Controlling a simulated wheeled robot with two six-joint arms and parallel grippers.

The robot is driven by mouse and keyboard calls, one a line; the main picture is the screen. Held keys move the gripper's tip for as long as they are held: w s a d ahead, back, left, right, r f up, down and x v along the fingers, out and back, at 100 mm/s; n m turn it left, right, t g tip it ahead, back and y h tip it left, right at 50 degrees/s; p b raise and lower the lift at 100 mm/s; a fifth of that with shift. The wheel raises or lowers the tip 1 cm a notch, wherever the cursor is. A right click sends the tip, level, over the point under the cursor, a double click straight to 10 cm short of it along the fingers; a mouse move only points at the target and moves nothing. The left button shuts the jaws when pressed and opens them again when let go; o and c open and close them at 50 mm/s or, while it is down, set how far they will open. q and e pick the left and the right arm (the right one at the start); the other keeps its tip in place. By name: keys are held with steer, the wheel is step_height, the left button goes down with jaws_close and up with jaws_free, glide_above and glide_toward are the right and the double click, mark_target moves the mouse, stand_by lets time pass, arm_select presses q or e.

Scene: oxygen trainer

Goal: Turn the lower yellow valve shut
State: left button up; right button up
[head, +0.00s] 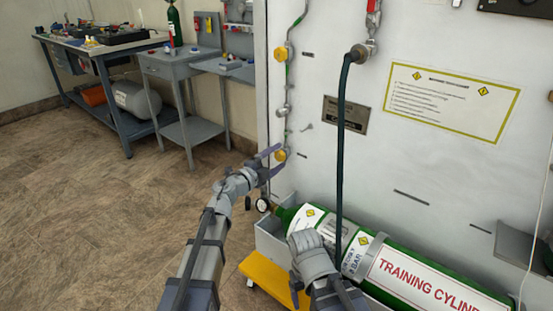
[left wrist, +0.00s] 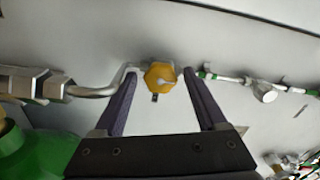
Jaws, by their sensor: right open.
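The lower yellow valve (head: 281,155) is a small yellow knob on the pipe down the white panel. In the left wrist view the yellow knob (left wrist: 160,77) sits between my fingertips, with a gap on each side. My left gripper (head: 274,161) is open around it, and I see no contact; the left wrist view shows both fingers (left wrist: 162,73). An upper yellow valve (head: 281,54) is higher on the same pipe. My right gripper (head: 298,284) is low in front of the green cylinder, mostly hidden by its own wrist.
A green training cylinder (head: 420,277) lies at the foot of the panel. A dark hose (head: 341,140) hangs from a fitting in front of the panel. A yellow platform (head: 262,281) is below. Workbenches (head: 100,50) stand at the back left; the floor between is clear.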

arm_select(q)
steer(key=shift+s, duration=0.1)
steer(key=v, duration=0.7)
steer(key=shift+s+a, duration=0.2)
steer(key=shift+a, duration=0.05)
